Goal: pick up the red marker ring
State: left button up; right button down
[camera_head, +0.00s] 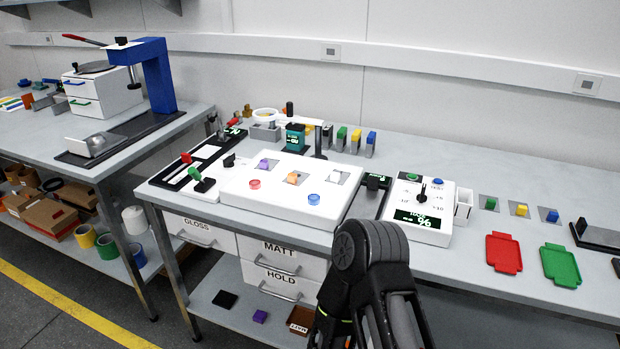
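A small red marker ring (254,184) lies near the front left of a raised white light panel (230,192) on the right-hand bench. A blue ring (313,199) lies to its right on the same panel. Nothing covers the red ring. A black link of one of my arms rises from the bottom edge, right of centre, in front of the bench. Neither of my grippers shows.
A red tray (503,252) and a green tray (559,265) lie further right. Drawers (283,267) hang below the benchtop (375,200).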

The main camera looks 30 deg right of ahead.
aim_at(254, 184)
jog(key=i+l, duration=0.1)
jog(key=i, duration=0.15)
jog(key=i+z, duration=0.3)
jog(key=z, duration=1.4)
